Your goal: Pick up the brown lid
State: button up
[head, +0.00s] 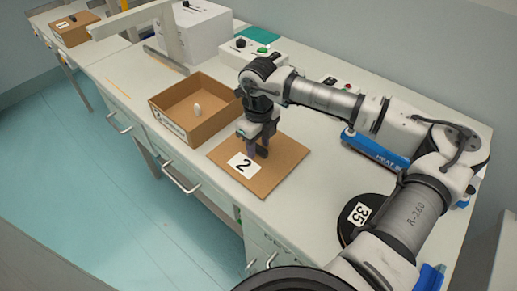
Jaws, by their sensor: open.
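The brown lid (284,178) is a flat square board with a white label reading 2. It lies on the white bench top, in front of and to the right of an open brown box (166,128). My gripper (260,152) points down over the middle of the lid, close to its surface, just behind the label. It is open. I cannot tell whether the fingertips touch the lid, and the far part of the lid is partly hidden by my gripper.
A small white object (197,110) stands inside the open box. A black disc labelled 35 (348,232) lies to the right, by my arm. A blue item (377,152) lies beneath my arm. A control box (240,51) and a white case (198,30) stand behind.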

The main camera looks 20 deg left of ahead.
jog(key=shift+f, duration=0.15)
grip_shut()
dwell(0.4)
